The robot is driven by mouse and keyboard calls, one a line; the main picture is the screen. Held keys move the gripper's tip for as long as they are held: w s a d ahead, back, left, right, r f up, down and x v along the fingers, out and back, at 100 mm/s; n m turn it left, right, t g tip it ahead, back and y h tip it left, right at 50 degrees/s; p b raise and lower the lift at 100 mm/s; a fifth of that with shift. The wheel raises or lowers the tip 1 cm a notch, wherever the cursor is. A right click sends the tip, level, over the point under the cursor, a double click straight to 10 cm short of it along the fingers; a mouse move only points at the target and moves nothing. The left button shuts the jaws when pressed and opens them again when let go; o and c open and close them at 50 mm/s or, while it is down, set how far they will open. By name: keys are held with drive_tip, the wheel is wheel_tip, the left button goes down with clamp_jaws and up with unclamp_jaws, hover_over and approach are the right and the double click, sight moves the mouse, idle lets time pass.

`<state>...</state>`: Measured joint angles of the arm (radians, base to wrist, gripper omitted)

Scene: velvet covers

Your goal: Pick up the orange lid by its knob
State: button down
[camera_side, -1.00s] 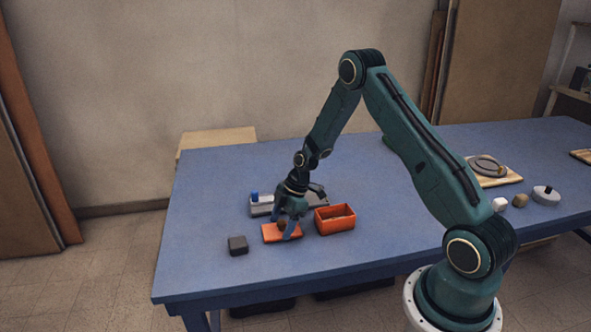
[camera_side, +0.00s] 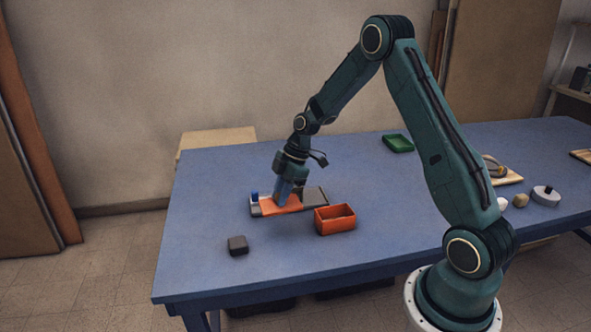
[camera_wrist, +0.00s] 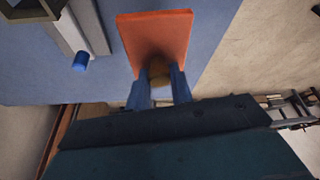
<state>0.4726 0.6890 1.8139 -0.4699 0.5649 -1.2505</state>
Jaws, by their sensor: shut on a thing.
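The orange lid (camera_side: 281,206) is a flat rectangular plate, held in the air above the blue table. My gripper (camera_side: 287,196) is over it with its fingers down at its top. In the wrist view the lid (camera_wrist: 158,38) hangs out beyond my fingers, and its brownish round knob (camera_wrist: 159,74) sits between the two blue fingertips (camera_wrist: 160,88). My gripper is shut on the knob. The knob is hard to make out in the side view.
An open orange box (camera_side: 335,219) stands just right of the lid. A grey tray (camera_side: 316,196) with a blue peg (camera_side: 255,196) lies behind the lid. A dark grey block (camera_side: 238,245) is front left. A green tray (camera_side: 398,144) is at the back. The table's front left is mostly clear.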

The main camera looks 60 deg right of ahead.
wheel_tip(320, 180, up, 10)
drive_tip(key=shift+f, duration=0.25)
idle(0.7)
